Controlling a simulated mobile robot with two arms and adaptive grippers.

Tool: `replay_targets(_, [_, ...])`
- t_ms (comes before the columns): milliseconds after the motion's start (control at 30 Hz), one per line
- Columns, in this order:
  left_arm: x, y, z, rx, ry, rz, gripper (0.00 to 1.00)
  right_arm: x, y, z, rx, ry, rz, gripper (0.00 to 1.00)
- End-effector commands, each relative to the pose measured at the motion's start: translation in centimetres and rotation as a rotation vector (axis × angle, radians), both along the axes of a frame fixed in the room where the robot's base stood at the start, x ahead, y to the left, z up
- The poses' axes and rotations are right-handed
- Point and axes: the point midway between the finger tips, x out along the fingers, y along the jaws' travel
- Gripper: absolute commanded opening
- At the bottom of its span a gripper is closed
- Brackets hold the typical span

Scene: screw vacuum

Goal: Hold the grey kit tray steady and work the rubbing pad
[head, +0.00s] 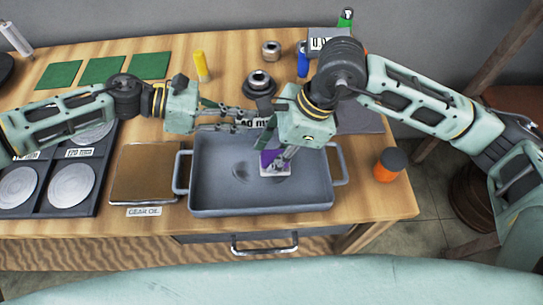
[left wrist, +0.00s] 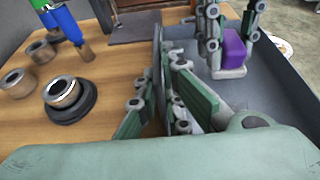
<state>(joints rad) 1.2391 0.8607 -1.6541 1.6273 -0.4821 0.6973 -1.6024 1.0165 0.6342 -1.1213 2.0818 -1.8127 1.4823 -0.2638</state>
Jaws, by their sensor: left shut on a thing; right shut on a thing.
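The grey kit tray (head: 215,195) sits on the wooden table near its front edge. My left gripper (head: 243,119) is shut on the tray's back wall; in the left wrist view the wall (left wrist: 157,65) runs between its fingers. My right gripper (head: 282,160) points down into the tray, shut on the rubbing pad (head: 270,160), a purple block with a pale base. The pad (left wrist: 234,48) is inside the tray, right of centre, at or close to the floor; exact contact cannot be told. A dark smudge marks the tray floor left of the pad.
A brown gear oil plate (head: 145,175) and a dark rack of round discs (head: 75,185) lie to the left. An orange jar (head: 390,164) stands to the right. Metal rings (head: 260,82), green pads (head: 104,70) and a yellow cylinder (head: 201,66) lie behind.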

Motion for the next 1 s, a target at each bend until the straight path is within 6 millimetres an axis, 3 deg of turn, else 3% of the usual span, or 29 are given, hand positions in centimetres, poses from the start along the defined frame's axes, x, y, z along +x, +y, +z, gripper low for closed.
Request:
replay_targets(533, [-0.1,0.1,-0.2,0.003,-0.003,-0.002,0.00,0.0,0.1,4.9,0.003,-0.002,0.000,0.11])
replay_targets(1000, [-0.1,0.0,-0.2,0.003,-0.003,-0.002,0.00,0.0,0.1,5.3,0.002,-0.001,0.001,0.11])
